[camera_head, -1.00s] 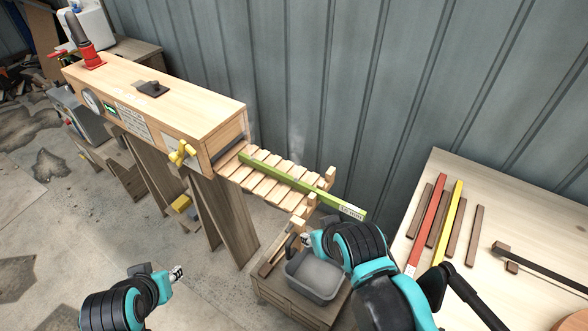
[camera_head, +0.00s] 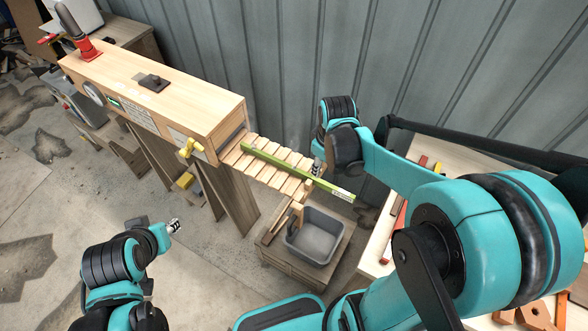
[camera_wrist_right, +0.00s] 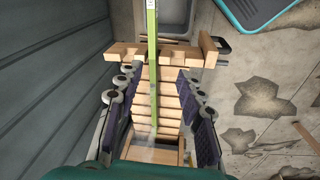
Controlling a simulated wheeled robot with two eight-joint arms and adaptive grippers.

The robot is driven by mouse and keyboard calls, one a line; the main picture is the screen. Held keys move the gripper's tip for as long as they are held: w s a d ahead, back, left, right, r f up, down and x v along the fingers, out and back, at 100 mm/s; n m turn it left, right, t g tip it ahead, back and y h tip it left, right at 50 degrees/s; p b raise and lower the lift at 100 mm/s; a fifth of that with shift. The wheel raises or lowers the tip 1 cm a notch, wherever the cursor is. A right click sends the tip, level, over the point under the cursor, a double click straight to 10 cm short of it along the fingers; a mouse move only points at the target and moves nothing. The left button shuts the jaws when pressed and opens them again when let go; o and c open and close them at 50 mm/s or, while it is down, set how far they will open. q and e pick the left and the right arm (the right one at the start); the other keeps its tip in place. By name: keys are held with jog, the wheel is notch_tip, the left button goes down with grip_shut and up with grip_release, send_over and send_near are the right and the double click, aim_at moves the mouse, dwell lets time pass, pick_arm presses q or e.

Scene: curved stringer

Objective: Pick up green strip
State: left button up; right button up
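The green strip (camera_head: 290,169) lies lengthwise on the slatted wooden rack (camera_head: 246,165) that sticks out of the wooden box, its pale labelled end overhanging the rack's outer end. My right gripper (camera_head: 316,168) is over the outer part of the rack, beside the strip in the head view. In the right wrist view its two fingers (camera_wrist_right: 160,112) are spread wide, with the green strip (camera_wrist_right: 152,72) running between them, untouched. My left gripper (camera_head: 174,226) is low over the floor at the left, away from the strip; its fingers are too small to judge.
The wooden steam box (camera_head: 165,85) stands on legs at the left. A grey bin (camera_head: 318,238) sits on a low wooden stand below the rack's end. A wooden table (camera_head: 455,155) at the right holds a red strip (camera_head: 400,222), partly hidden by my arm. A corrugated wall closes the back.

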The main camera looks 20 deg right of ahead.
jog(key=n+g, duration=0.2)
send_over(324, 182)
jog(key=f, duration=0.6)
jog(key=shift+s+d, duration=0.15)
jog(key=shift+d, duration=0.05)
jog(key=shift+d+f, duration=0.1)
jog(key=shift+f, duration=0.3)
jog(key=f, duration=0.2)
jog(key=f+b, duration=0.1)
jog(key=f, duration=0.2)
jog(key=f+b, duration=0.1)
jog(key=f, duration=0.1)
jog(key=shift+a+f, duration=0.25)
jog(key=shift+f, duration=0.1)
grip_shut()
